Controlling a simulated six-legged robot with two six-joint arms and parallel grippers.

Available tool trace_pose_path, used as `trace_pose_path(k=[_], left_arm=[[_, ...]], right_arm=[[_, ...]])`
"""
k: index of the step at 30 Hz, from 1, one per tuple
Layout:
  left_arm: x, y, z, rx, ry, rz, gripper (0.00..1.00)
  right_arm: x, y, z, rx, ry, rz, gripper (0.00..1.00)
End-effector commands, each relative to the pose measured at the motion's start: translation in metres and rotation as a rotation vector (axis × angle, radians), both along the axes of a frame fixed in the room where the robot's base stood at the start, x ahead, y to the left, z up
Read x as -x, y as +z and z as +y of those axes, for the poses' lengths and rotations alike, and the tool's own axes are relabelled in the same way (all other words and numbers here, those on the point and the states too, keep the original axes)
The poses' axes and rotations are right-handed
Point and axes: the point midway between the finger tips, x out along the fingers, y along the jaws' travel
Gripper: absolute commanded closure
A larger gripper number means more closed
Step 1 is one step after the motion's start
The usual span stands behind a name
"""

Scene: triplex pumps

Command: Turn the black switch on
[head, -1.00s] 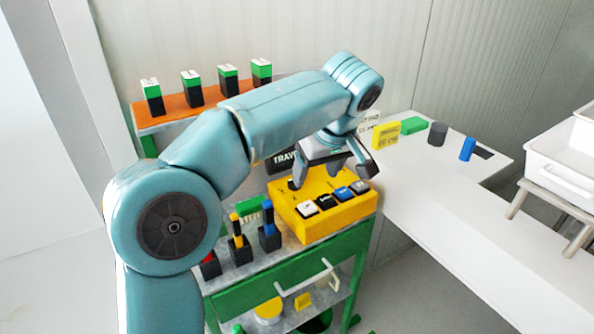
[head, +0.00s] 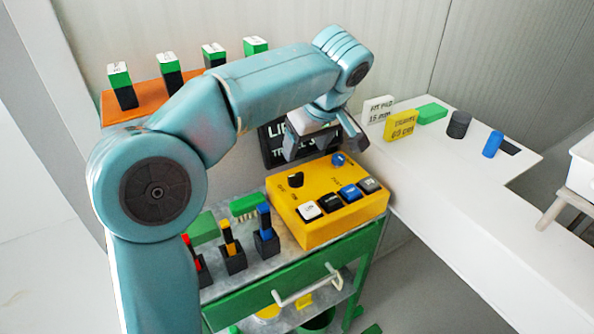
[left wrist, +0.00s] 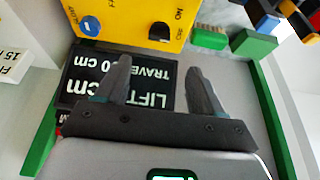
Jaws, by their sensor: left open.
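The black switch (head: 295,179) is a small black knob on top of the yellow control box (head: 318,238), near its back left. It also shows in the left wrist view (left wrist: 159,31), beside printed lettering. My left gripper (head: 322,146) is open and empty, behind and above the box, in front of the black sign. In the left wrist view its two fingers (left wrist: 158,70) are apart, pointing towards the black switch without touching it. A blue knob (head: 338,159) and white, black, blue and grey buttons sit on the same box. My right gripper is not in view.
A black lift-travel sign (head: 272,152) stands behind the box. Several coloured pieces in black holders (head: 265,240) stand left of it on the green cart (head: 290,275). An orange shelf (head: 135,108) is behind. A white table (head: 450,190) on the right holds several blocks.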

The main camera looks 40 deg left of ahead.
Motion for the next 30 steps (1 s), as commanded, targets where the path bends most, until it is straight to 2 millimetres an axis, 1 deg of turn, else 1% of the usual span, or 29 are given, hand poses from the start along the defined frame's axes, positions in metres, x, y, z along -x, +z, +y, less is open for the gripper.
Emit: trace_pose_path(k=[1, 3, 9, 12, 15, 18, 26, 27, 29, 30], left_arm=[[0.0, -0.015, 0.005, 0.0, 0.003, 0.004, 0.32], [-0.002, -0.031, 0.011, 0.001, 0.003, 0.005, 0.32], [-0.008, -0.07, 0.028, 0.0, 0.001, 0.003, 0.32], [-0.011, -0.085, 0.034, 0.0, 0.002, 0.004, 0.32], [-0.013, -0.095, 0.039, -0.001, 0.001, 0.003, 0.32], [-0.015, -0.1, 0.041, 0.0, 0.0, 0.0, 0.32], [-0.016, -0.102, 0.043, 0.0, 0.0, 0.0, 0.32], [-0.016, -0.102, 0.043, 0.0, 0.0, 0.0, 0.35], [-0.016, -0.102, 0.043, 0.0, 0.0, 0.0, 0.55], [-0.016, -0.102, 0.043, 0.0, 0.0, 0.0, 0.68]], right_arm=[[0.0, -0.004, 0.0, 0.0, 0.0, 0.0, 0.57], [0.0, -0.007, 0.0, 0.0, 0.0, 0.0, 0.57], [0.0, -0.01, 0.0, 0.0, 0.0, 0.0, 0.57], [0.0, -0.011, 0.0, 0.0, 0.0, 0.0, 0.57], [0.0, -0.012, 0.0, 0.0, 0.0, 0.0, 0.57], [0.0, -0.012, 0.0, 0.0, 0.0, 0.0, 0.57], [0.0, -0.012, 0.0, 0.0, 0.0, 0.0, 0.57], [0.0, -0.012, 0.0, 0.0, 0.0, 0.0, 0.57], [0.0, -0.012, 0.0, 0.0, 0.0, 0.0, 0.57], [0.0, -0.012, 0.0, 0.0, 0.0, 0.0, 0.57]])
